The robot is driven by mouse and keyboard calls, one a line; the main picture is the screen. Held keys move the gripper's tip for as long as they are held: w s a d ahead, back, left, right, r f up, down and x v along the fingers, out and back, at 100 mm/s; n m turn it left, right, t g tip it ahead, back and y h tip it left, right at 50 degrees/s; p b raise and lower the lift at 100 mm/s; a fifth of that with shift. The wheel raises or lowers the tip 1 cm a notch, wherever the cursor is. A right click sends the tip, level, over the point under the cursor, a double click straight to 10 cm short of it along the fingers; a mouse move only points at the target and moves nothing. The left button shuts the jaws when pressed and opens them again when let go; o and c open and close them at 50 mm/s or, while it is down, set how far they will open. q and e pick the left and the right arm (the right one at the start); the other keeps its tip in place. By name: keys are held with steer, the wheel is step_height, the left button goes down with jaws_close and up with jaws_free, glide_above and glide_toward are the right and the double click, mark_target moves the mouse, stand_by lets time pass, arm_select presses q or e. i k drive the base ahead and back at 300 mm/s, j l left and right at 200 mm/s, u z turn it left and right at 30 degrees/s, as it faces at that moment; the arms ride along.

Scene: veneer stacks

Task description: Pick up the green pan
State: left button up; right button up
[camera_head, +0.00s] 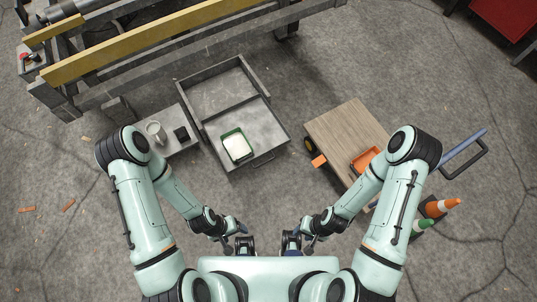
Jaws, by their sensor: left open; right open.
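The green pan (236,146) is a small rectangular tray with a green rim and something white inside. It lies in the front section of a grey metal tray unit (262,143) left of centre. My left gripper (243,246) and my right gripper (291,245) are near my body at the bottom centre. Both are open and empty, well apart from the pan. The fingers look small and are partly hidden by the wrists.
A white mug (156,131) and a black item (181,134) stand on a grey surface left of the tray unit. A wood-topped cart (340,127) holding an orange tray (366,158) stands right. An orange cone (442,207) is farther right. A yellow-beamed machine (150,42) spans the back.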

mark_target(239, 149)
steer(key=i, duration=0.4)
steer(key=i+u, duration=0.35)
steer(key=i+l+u, duration=0.3)
steer(key=i, duration=0.2)
steer(key=u, duration=1.4)
